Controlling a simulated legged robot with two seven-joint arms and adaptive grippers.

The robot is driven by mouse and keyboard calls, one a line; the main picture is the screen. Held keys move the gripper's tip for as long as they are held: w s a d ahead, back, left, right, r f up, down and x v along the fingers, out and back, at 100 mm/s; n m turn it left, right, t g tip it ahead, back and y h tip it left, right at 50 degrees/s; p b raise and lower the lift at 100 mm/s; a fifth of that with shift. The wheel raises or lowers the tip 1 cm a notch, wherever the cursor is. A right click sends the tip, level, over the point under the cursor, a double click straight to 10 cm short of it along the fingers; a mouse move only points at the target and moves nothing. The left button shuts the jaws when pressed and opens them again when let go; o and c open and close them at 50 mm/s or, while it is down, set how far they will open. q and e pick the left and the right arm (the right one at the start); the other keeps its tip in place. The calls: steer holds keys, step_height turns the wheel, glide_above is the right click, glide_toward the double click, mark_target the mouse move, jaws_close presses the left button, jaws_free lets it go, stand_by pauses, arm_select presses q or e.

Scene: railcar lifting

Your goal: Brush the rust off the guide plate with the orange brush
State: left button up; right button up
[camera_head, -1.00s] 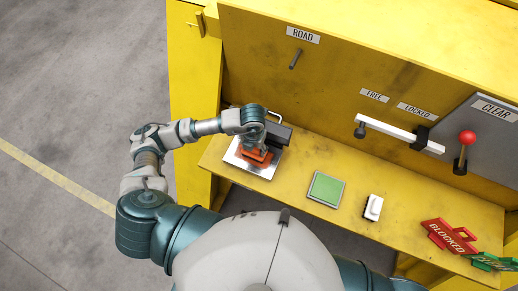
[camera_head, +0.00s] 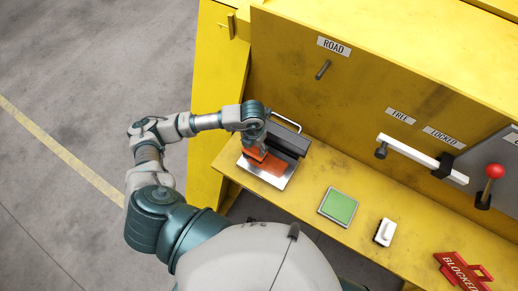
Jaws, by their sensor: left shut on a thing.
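The guide plate (camera_head: 282,180) is a silver metal plate lying on the yellow shelf at its left part. A rust-orange patch (camera_head: 267,167) shows on it. My left gripper (camera_head: 257,149) is above the plate's left half, shut on the orange brush (camera_head: 252,154). Only a little of the brush shows under the fingers, and I cannot tell whether its bristles touch the plate. My right gripper is not in view.
A dark block with a metal handle (camera_head: 287,140) stands behind the plate. A green pad (camera_head: 339,207), a white-and-black item (camera_head: 385,232) and a red BLOCKED sign (camera_head: 462,270) lie to the right on the yellow shelf (camera_head: 305,205). A white lever (camera_head: 410,152) juts from the panel.

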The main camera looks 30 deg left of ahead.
arm_select(q)
steer(key=shift+a+f, duration=0.1)
steer(key=shift+a, duration=0.45)
steer(key=r+p, duration=0.1)
steer(key=r, duration=0.1)
steer(key=r+p, duration=0.2)
steer(key=r, duration=0.1)
steer(key=shift+a+r+p, duration=0.2)
steer(key=shift+r+p, duration=0.1)
steer(key=shift+r, duration=0.25)
steer(key=shift+d, duration=0.15)
steer(key=shift+r+p, duration=0.9)
steer(key=shift+r, duration=0.6)
